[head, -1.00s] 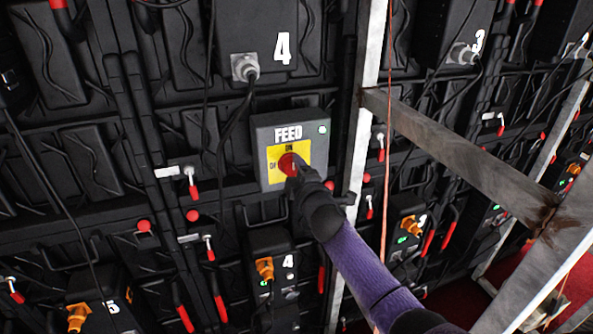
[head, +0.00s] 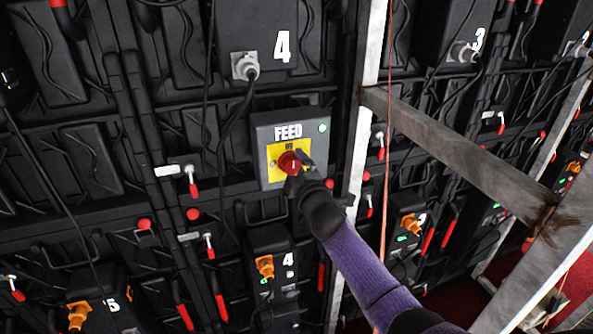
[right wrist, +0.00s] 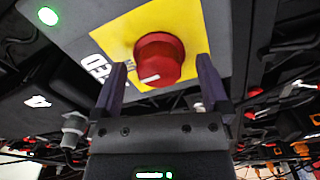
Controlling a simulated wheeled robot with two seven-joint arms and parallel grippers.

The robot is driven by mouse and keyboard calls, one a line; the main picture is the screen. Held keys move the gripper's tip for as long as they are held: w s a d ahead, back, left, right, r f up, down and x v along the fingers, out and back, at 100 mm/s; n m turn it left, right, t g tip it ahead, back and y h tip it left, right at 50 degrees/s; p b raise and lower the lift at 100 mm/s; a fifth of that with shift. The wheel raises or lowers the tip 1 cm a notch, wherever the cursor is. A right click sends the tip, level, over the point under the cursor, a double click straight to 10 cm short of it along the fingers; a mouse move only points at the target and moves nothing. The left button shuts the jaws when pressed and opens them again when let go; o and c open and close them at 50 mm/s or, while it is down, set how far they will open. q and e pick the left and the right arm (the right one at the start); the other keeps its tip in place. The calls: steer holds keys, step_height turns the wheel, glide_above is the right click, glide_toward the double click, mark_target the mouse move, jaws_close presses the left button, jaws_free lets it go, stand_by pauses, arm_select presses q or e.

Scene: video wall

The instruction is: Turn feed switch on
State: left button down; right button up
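The FEED switch is a grey box (head: 261,143) on the wall, with a yellow plate (head: 275,173) and a round red knob (head: 287,161) bearing a white mark. The knob also shows in the right wrist view (right wrist: 159,56). The "ON" label is above it; the left of the plate is bare of readable text. A green light (head: 323,127) glows at the box's upper right. My right gripper (head: 296,168) is at the knob. In the right wrist view its fingers (right wrist: 161,66) are apart, one each side of the knob, with visible gaps. My left gripper is not in view.
A metal upright (head: 372,45) stands right of the box, with a crossbeam (head: 465,160) reaching right. A thin red cable (head: 388,190) hangs in front. Black panels, dark cables and red-handled latches (head: 192,185) surround the switch.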

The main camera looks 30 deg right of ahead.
steer(key=p+v, duration=0.1)
steer(key=v, duration=0.9)
steer(key=shift+p, duration=0.35)
steer(key=shift+d, duration=0.1)
steer(key=s+a+f+m+g+y+b, duration=0.1)
steer(key=s+a+f+m+g+b, duration=0.2)
steer(key=f, duration=0.9)
steer(key=s+f+g+y, duration=0.1)
steer(key=s+f+g, duration=0.2)
steer(key=s+f, duration=0.55)
steer(key=s+a+f+m+g+y+b, duration=0.1)
steer(key=s+a+f+m+g+b, duration=0.15)
steer(key=f, duration=1.15)
steer(key=s+a+f+m+g+b, duration=0.1)
steer(key=s+a+f+g, duration=0.1)
steer(key=s+f, duration=0.3)
steer(key=s+a+f+m+g+b, duration=0.1)
steer(key=s+f, duration=0.4)
steer(key=s, duration=0.7)
steer(key=s+a+f+m+g+y+b, duration=0.1)
steer(key=s+a+f+m+g, duration=0.1)
steer(key=s+f+g, duration=0.3)
steer(key=s+a, duration=0.1)
steer(key=s, duration=0.3)
steer(key=shift+s+a+f, duration=0.2)
steer(key=shift+f, duration=0.05)
